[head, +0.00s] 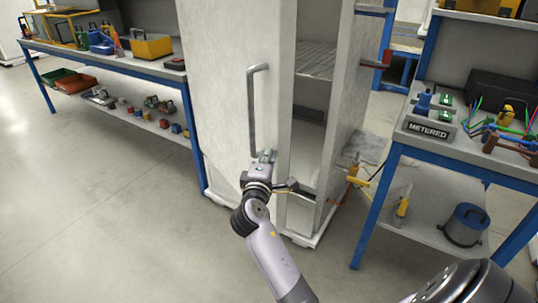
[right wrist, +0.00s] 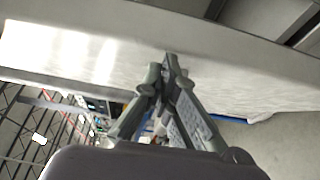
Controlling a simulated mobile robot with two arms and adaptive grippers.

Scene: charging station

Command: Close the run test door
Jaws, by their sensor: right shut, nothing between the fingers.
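The run test door (head: 222,70) is a tall pale panel at the front of a pale cabinet in the head view. It stands partly open, with a gap at its right showing the inside shelves (head: 318,60). A vertical bar handle (head: 251,115) is on the door. My right gripper (head: 267,155) is near the door's lower right part, just below the handle. It is shut and empty. In the right wrist view its fingertips (right wrist: 165,68) are together in front of a pale panel (right wrist: 70,55); whether they touch it cannot be told. My left gripper is not in view.
A blue-framed bench (head: 120,62) with tools stands at the left. Another blue-framed bench (head: 470,176), with a METERED box (head: 428,130), stands close at the right. The floor (head: 110,210) in front and to the left is clear.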

